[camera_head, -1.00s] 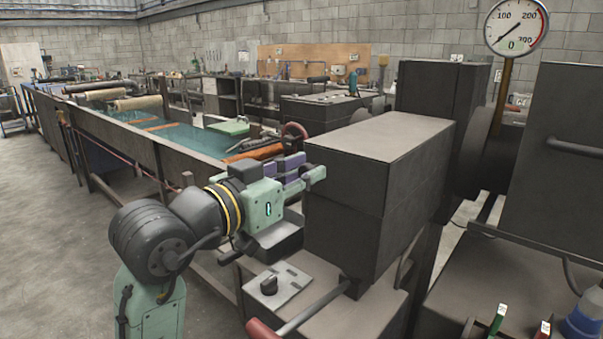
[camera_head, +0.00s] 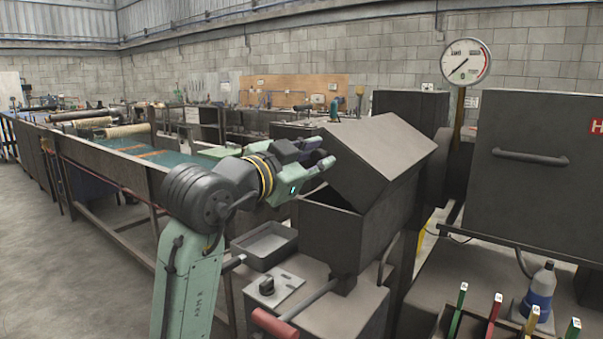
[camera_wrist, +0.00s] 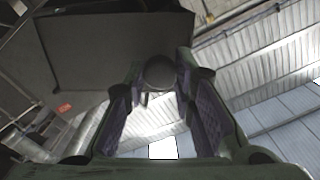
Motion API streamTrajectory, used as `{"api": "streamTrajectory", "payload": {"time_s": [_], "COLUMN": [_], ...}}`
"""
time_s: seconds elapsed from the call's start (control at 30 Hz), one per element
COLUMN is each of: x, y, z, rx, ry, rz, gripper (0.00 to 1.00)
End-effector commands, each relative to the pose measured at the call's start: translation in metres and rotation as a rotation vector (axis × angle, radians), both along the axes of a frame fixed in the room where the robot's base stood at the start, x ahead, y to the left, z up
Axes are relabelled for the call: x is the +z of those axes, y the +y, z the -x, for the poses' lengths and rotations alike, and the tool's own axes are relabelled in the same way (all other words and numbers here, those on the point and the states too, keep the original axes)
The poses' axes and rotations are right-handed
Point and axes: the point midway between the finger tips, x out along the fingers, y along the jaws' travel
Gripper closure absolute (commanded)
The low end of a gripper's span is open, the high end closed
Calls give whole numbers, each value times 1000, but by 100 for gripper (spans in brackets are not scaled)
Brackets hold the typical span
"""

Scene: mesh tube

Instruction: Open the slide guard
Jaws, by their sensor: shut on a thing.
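A dark box-shaped lid (camera_head: 370,155) is tilted up at its front over a dark open-topped box (camera_head: 335,232), with a gap between them. My gripper (camera_head: 322,160) is at the lid's raised front edge in the head view. In the wrist view my gripper (camera_wrist: 162,78) is shut on a dark round knob (camera_wrist: 160,72) in front of the dark lid (camera_wrist: 115,45).
A grey tray (camera_head: 265,246) and a plate with a black dial (camera_head: 268,288) lie below the box, near a red-gripped lever (camera_head: 275,325). A gauge (camera_head: 465,62) stands behind. A blue bottle (camera_head: 538,292) and several coloured handles are at lower right. Floor (camera_head: 90,260) is clear at left.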

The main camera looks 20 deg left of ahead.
Motion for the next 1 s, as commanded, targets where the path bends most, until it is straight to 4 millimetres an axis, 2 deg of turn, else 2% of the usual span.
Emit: {"api": "streamTrajectory", "payload": {"time_s": [0.2, 0.5, 1.0], "x": [16, 27, 21], "y": [-24, -59, -115], "z": [8, 20, 41], "rx": [-3, -3, -1], "ry": [-77, -176, -331], "rz": [-198, -465, -903], "gripper": [100, 100, 100]}}
